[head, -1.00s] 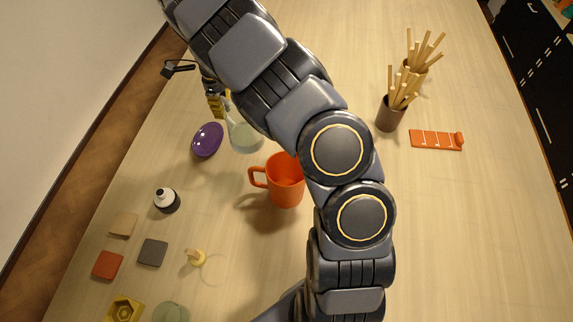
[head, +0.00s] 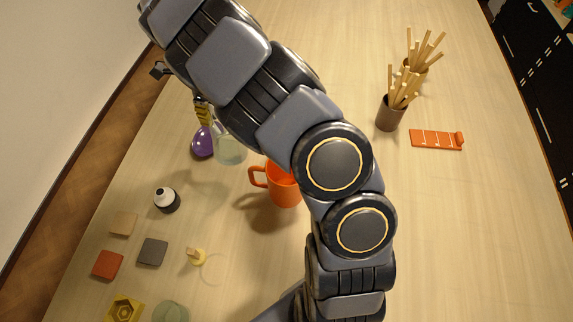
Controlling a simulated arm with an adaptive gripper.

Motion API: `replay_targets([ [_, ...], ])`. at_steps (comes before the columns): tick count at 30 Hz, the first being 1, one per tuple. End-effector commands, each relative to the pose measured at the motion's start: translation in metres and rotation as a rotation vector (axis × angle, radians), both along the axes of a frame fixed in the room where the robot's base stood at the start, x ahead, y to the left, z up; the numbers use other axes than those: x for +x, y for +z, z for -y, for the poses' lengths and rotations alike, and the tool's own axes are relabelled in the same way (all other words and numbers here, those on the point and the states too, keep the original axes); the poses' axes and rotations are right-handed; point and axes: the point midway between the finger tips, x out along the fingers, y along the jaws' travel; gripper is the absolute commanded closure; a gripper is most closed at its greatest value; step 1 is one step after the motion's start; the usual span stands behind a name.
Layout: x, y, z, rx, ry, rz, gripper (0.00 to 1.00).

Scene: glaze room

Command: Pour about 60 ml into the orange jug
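The orange jug (head: 283,188) stands on the table near the middle of the head view, its handle to the left. My arm covers part of its rim, and I cannot see how much is in it. A clear, pale greenish glass vessel (head: 231,150) is up and left of the orange jug, apart from it. My gripper (head: 204,114), with yellow fingers, is at the vessel's handle side and appears shut on it. The fingertips are small and partly hidden. The vessel looks near upright and seems held above the table.
A purple object (head: 202,144) lies just left of the vessel. A black-and-white bottle (head: 167,200), small coloured tiles (head: 152,251) and a wooden-topped stopper (head: 196,257) are at lower left. A brown cup of sticks (head: 389,115) and an orange marked strip (head: 437,140) are at right.

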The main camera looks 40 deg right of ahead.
Motion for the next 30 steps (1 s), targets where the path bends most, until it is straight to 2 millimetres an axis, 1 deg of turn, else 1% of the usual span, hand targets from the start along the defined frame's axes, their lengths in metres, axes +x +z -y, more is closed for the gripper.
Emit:
replay_targets([
  [3,-0.004,0.009,0.002,0.041,-0.004,0.059,1.0],
  [11,-0.014,0.012,0.009,0.145,-0.009,0.192,1.0],
  [24,-0.037,0.049,0.031,0.314,-0.023,0.431,1.0],
  [30,-0.045,0.049,0.035,0.391,-0.028,0.52,1.0],
])
